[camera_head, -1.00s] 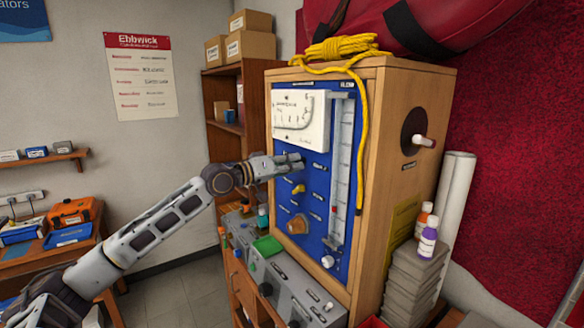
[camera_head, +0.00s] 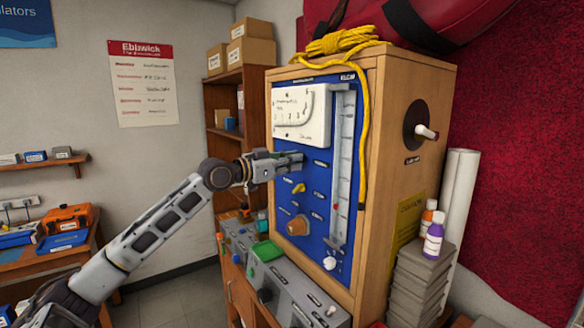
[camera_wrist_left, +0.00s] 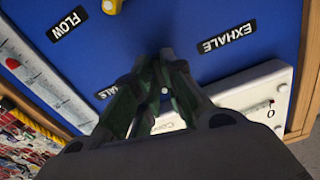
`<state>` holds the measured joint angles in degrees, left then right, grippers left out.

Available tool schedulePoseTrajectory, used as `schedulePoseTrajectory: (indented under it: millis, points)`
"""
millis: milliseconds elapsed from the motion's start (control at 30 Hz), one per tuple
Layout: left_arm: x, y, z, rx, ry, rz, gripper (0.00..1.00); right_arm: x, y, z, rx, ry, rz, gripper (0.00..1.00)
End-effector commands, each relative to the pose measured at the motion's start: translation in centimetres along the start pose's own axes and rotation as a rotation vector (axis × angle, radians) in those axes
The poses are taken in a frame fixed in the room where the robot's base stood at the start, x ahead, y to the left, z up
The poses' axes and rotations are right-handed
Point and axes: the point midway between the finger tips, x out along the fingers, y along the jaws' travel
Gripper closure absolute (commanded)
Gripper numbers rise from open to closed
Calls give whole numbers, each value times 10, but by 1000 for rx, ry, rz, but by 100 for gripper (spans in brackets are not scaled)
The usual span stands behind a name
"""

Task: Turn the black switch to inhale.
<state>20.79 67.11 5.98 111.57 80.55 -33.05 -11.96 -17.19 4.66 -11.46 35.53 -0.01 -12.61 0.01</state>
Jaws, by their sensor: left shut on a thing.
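The blue panel (camera_head: 316,250) of the wooden cabinet faces my left gripper (camera_head: 299,160). The gripper is shut at the panel's upper part, just below the white gauge plate (camera_head: 300,140). In the left wrist view, the gripper (camera_wrist_left: 154,58) has its dark fingers close together against the panel. The black switch cannot be made out; the fingers hide what they hold. An EXHALE label (camera_wrist_left: 227,36) lies to one side of the fingers, and a partly hidden label ending in "HALE" (camera_wrist_left: 110,91) to the other. My right gripper is not in view.
A yellow knob (camera_head: 299,188) and a tan knob (camera_head: 298,225) sit below the gripper. A vertical scale tube (camera_head: 342,165) is to the right. A yellow rope (camera_head: 364,140) hangs down the cabinet's front edge. A grey box with a green item (camera_head: 266,250) stands below.

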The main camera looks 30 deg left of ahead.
Motion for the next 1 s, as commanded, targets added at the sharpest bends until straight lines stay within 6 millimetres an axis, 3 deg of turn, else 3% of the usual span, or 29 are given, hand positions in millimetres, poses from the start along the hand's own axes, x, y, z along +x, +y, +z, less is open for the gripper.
schedulePoseTrajectory:
  millis: [233, 500, 1000]
  points:
    - [0, 0, 2, 199, -1, 0, 100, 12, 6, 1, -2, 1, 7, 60]
    - [0, -1, 2, 410, -1, 0, 100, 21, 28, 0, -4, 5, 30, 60]
    - [0, -1, 1, 620, -3, 1, 100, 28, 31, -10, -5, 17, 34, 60]
